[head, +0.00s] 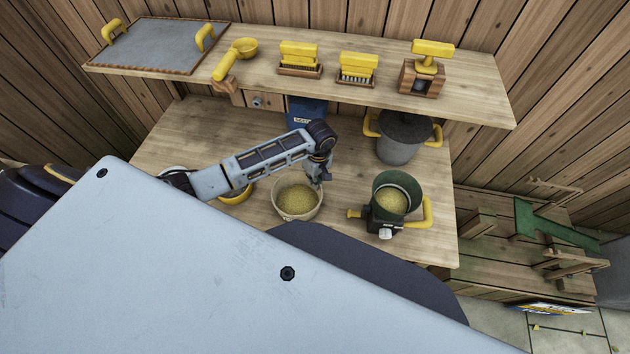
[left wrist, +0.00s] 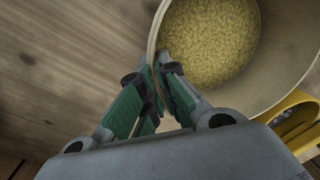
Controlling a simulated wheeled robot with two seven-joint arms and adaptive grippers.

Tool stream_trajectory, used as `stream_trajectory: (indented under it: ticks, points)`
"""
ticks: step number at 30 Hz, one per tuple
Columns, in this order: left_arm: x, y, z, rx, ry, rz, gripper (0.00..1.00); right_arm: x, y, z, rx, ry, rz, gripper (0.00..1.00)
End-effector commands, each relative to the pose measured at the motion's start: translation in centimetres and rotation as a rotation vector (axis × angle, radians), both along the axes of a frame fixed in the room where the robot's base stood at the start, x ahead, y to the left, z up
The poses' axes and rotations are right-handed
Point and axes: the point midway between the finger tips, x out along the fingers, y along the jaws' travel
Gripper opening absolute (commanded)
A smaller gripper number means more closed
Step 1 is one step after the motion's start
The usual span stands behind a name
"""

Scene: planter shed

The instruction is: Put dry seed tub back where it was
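The dry seed tub, a cream round tub (head: 297,202) holding yellowish seed, stands upright on the lower wooden bench in the head view. In the left wrist view the tub (left wrist: 262,75) fills the upper right, with the seed inside. My left gripper (head: 319,178) reaches down to the tub's far right rim. In the left wrist view its fingers (left wrist: 155,82) are on either side of the tub's wall, one inside and one outside, closed on the rim. The tub's underside is hidden. My right gripper is not in view.
A green hopper (head: 380,182) with seed and a yellow handle stands right of the tub. A lidded grey pot (head: 398,150) is behind it. A yellow item (head: 237,195) lies left, partly hidden. The upper shelf (head: 330,90) holds brushes and a scoop.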

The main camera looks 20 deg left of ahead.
Motion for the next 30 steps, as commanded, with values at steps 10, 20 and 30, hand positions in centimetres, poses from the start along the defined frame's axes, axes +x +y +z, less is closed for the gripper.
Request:
stream_trajectory:
  ticks: [10,20,30]
  points:
    - [0.00,-0.01,-0.30,0.000,0.000,0.000,0.06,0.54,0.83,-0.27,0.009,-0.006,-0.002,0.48]
    - [-0.01,-0.02,-0.26,0.000,0.000,0.000,0.27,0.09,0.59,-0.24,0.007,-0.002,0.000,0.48]
    - [-0.02,-0.03,0.02,-0.001,0.000,0.000,0.27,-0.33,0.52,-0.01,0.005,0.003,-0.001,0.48]
